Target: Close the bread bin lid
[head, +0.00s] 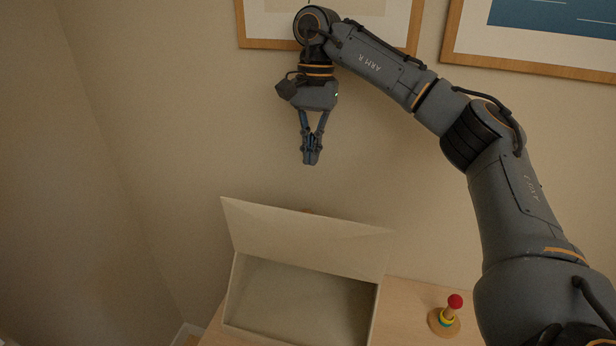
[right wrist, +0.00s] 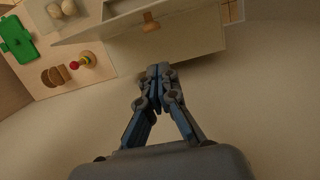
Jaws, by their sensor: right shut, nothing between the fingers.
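The bread bin (head: 300,300) is a pale box on the wooden table, with its inside showing. Its lid (head: 305,237) stands raised, hinged along the back edge and leaning up toward the wall. My right gripper (head: 311,160) is shut and empty, pointing down above the lid's top edge and apart from it. In the right wrist view my right gripper (right wrist: 160,72) shows with its fingertips together, and the lid (right wrist: 185,55) lies beyond them with a small wooden knob (right wrist: 151,22) on it. My left gripper is not in view.
A ring stacker with a red top (head: 450,316) stands on the table (head: 405,310) right of the bin. The right wrist view also shows sliced bread (right wrist: 56,75) and a green board (right wrist: 17,40). The wall with framed pictures (head: 540,58) is behind.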

